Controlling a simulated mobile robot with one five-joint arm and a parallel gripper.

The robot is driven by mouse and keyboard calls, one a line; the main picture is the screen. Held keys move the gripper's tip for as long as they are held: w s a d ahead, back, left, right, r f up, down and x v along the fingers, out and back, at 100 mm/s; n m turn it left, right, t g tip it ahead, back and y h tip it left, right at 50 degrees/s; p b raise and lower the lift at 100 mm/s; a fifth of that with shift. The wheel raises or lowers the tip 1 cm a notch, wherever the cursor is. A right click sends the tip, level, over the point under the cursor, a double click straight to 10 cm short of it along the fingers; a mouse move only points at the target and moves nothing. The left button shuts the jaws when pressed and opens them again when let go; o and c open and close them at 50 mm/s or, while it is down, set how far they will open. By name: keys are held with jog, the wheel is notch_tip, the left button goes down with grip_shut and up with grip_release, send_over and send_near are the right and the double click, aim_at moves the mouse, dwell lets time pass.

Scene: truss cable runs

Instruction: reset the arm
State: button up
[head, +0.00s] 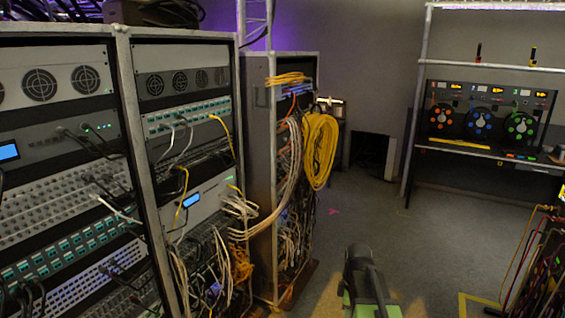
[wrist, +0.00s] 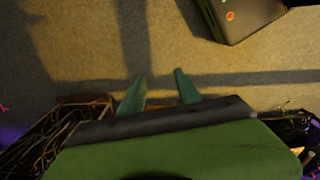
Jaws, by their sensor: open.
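My gripper (wrist: 161,82) shows in the wrist view as two green fingers held apart, with nothing between them. Beyond the fingers is bare carpeted floor (wrist: 90,45) with dark shadow bands. In the head view a dark and green part of my own arm stands at the bottom centre. The fingers cannot be made out in that view.
Rack cabinets (head: 122,120) with cables fill the left. An open rack (head: 262,150) carries a yellow cable coil (head: 320,150). A shelf frame (head: 412,120) holds cable reels (head: 480,122) at the back right. Cables crowd the right edge. The floor (head: 400,235) between is clear.

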jog(key=s+a+m, duration=0.6)
jog(key=a+m, duration=0.2)
jog(key=m, duration=0.5)
jog(key=shift+a+m, duration=0.25)
jog(key=shift+m, duration=0.05)
jog(key=shift+c, duration=0.4)
